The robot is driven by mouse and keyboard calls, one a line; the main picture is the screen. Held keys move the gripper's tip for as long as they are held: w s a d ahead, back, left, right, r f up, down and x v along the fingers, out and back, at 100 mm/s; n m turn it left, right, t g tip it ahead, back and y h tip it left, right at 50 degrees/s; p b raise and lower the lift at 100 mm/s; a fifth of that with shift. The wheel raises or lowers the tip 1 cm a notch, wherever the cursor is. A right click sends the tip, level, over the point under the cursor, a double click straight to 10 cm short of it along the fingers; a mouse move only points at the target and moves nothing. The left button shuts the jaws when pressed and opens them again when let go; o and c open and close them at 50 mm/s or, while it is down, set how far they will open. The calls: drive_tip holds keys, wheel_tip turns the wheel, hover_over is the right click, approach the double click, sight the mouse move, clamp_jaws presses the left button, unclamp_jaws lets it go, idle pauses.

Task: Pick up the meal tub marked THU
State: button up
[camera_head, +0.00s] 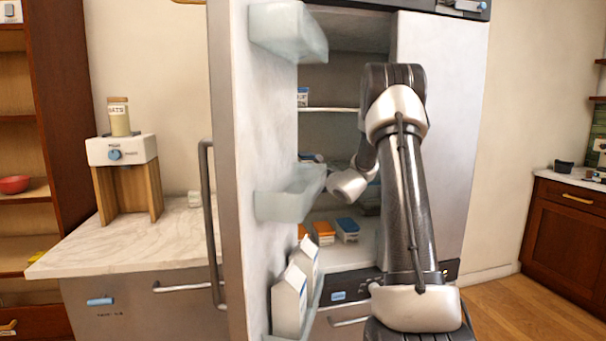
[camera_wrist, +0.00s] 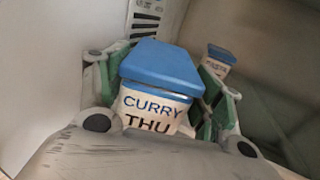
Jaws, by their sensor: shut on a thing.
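The meal tub marked CURRY THU (camera_wrist: 155,105) has a white body and a blue lid. It fills the middle of the wrist view. My gripper (camera_wrist: 160,88) has its green-padded fingers on both sides of the tub and is shut on it. In the head view my arm reaches into the open fridge, and the door and its bin hide most of my gripper there. A small blue patch (camera_head: 312,157) shows by the door's edge, but I cannot tell if it is this tub's lid.
Another blue-lidded tub (camera_wrist: 218,62) stands behind at the right. The fridge door (camera_head: 236,150), with bins and cartons (camera_head: 289,300), stands open left of my arm. Orange-lidded (camera_head: 322,230) and blue-lidded (camera_head: 347,228) tubs sit on a lower shelf. A shelf (camera_head: 330,109) lies above.

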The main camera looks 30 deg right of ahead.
drive_tip(key=o, duration=1.4)
drive_tip(key=shift+o, duration=0.2)
drive_tip(key=s+d, duration=0.1)
drive_tip(key=s, duration=1.1)
